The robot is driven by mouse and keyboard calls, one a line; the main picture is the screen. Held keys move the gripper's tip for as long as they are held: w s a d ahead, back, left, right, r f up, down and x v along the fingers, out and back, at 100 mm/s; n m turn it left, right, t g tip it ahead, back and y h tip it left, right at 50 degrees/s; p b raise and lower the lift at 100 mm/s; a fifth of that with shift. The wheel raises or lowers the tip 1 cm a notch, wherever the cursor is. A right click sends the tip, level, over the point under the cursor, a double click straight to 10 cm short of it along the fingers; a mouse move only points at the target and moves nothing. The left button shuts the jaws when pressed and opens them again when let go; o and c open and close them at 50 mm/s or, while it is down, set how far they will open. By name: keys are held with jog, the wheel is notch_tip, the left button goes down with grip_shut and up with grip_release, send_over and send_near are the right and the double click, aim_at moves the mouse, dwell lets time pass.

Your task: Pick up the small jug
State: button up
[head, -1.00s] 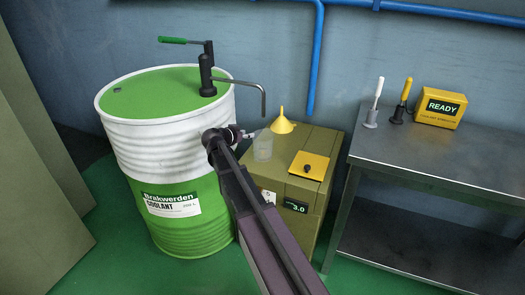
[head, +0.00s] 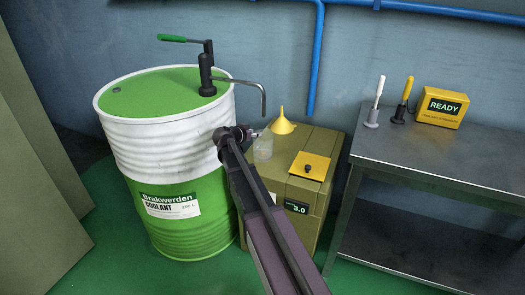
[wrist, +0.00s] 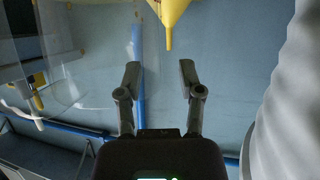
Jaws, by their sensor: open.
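The small jug (head: 263,149) is a clear, see-through container on top of the olive cabinet, under the pump spout and beside the yellow funnel. In the wrist view its clear wall (wrist: 75,70) fills much of the upper left, and its outline is faint. My gripper (wrist: 160,76) is open, with nothing between its fingers. The jug shows left of and partly behind the left finger there. In the head view my gripper (head: 254,133) is at the jug's left side. My arm hides part of the jug's surroundings, and I cannot tell whether they touch.
The yellow funnel (head: 283,123) stands close behind the jug and also shows in the wrist view (wrist: 170,14). The drum (head: 180,150) with its pump (head: 208,75) is close on the left. A yellow plate (head: 310,165) lies on the cabinet (head: 325,145). A metal table (head: 440,155) stands right.

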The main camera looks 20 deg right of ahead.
dwell(0.5)
grip_shut()
jog(key=shift+r+p, duration=0.4)
dwell(0.4)
jog(key=shift+r+p, duration=1.4)
jog(key=shift+s+r, duration=0.1)
jog(key=shift+s, duration=0.1)
jog(key=s+a+r+p, duration=0.1)
jog(key=s+a, duration=0.2)
jog(key=s, duration=1.2)
jog(key=shift+s+a+r, duration=0.1)
dwell(2.6)
